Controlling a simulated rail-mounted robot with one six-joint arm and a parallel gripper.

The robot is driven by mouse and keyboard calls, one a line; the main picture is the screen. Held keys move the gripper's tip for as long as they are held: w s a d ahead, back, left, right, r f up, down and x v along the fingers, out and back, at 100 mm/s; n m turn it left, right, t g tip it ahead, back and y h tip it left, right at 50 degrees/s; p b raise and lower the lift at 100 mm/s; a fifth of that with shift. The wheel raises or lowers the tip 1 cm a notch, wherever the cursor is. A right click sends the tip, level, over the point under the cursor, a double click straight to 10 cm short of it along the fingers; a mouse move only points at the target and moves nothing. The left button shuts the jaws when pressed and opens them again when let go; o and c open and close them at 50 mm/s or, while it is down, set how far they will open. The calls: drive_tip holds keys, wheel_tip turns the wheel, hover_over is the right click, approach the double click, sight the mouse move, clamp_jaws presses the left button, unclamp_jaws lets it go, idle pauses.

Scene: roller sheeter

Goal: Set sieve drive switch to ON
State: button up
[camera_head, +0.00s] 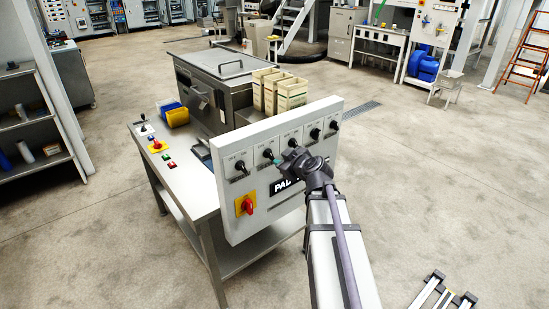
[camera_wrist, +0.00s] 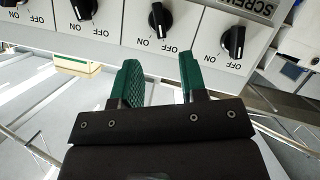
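A light grey control panel (camera_head: 262,190) carries a row of several black rotary switches, each with its own label plate. The labels are too small to read in the head view, so I cannot tell which one is the sieve drive switch. In the head view my gripper (camera_head: 277,161) is at the panel front.
A red knob on a yellow plate (camera_head: 245,206) sits low on the panel. Open floor lies to the right.

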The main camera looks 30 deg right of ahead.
sight(271, 155)
drive_tip(key=b+x, duration=0.2)
drive_tip(key=x, duration=0.6)
drive_tip(key=shift+w, duration=0.15)
clamp_jaws()
